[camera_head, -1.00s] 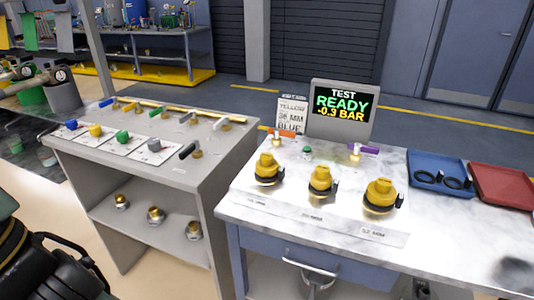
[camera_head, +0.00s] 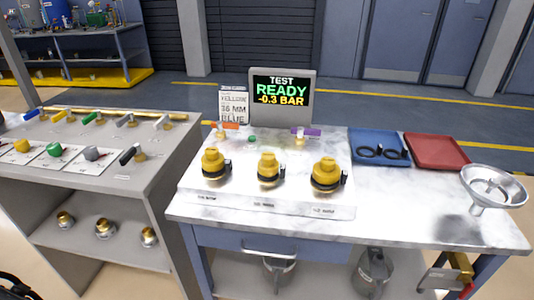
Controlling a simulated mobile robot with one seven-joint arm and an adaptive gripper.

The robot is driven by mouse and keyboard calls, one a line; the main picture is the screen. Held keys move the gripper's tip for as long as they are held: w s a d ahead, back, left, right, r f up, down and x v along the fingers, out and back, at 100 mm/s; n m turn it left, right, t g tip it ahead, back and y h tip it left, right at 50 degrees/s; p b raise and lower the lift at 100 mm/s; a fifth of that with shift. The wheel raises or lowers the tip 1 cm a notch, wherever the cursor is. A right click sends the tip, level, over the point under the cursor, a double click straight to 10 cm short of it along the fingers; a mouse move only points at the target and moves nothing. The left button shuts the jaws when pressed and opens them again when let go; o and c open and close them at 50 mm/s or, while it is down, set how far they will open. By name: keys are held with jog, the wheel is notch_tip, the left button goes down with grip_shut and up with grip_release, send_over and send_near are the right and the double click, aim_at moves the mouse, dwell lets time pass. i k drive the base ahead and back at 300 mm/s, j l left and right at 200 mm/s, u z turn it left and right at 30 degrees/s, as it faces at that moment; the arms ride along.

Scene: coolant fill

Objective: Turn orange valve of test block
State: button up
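The test block (camera_head: 270,200) is a pale slab on the marble-topped bench, with three yellow and black fittings along its front. The orange valve handle (camera_head: 229,126) is at its back left, below the card and the display, lying roughly left to right. A purple valve handle (camera_head: 306,132) is at the back right, and a small green button (camera_head: 252,139) lies between them. My gripper is not in view, so its state is hidden.
The display (camera_head: 282,97) reads "TEST READY -0.3 BAR". Right of the block are a blue tray (camera_head: 364,156) with black rings, a red tray (camera_head: 437,164) and a metal funnel (camera_head: 493,184). A grey cabinet (camera_head: 150,171) with valves stands left. Bare marble lies front right.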

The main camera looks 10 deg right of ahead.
aim_at(219, 125)
jog(key=i+u, duration=0.1)
jog(key=i, duration=1.05)
